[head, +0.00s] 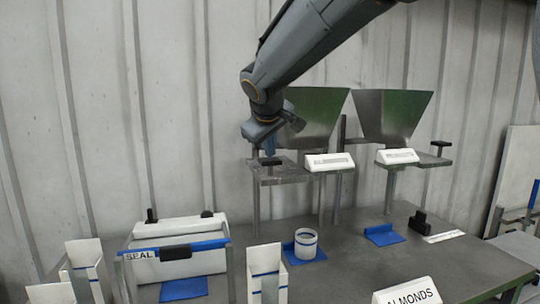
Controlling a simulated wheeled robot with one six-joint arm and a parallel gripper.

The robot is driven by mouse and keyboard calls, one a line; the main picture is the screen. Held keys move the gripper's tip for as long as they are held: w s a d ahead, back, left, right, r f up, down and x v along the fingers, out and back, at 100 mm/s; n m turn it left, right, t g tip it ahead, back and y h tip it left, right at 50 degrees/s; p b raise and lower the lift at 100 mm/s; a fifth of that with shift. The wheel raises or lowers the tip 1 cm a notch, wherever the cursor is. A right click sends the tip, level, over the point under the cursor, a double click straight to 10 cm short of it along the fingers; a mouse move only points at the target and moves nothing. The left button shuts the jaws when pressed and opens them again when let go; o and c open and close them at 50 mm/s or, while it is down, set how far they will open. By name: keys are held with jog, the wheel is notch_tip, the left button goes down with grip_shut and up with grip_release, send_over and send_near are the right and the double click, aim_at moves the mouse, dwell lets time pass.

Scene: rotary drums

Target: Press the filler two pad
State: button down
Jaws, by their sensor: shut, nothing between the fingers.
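Two metal fillers with funnel hoppers stand at the back of the table, the left filler (311,112) and the right filler (392,112). The labels on their white blocks are too small to read, so I cannot tell which one is filler two. The left filler has a small black pad (271,162) on its metal shelf, at the shelf's left. The right filler has a black pad (441,145) on a shelf to its right. My gripper (267,150) is shut and empty, pointing down just above the left pad. I cannot tell whether it touches it.
A bare blue mat (383,235) lies below the right one. A white sealer (180,252), white bins (267,272) and an almonds sign (408,293) are at the front.

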jog(key=shift+f+b, duration=0.45)
jog(key=shift+f, duration=0.15)
dwell(0.3)
jog(key=shift+r, duration=0.1)
jog(key=shift+r+p, duration=1.65)
jog(key=shift+r, duration=0.35)
notch_tip(320, 180, up, 5)
jog(key=p, duration=0.4)
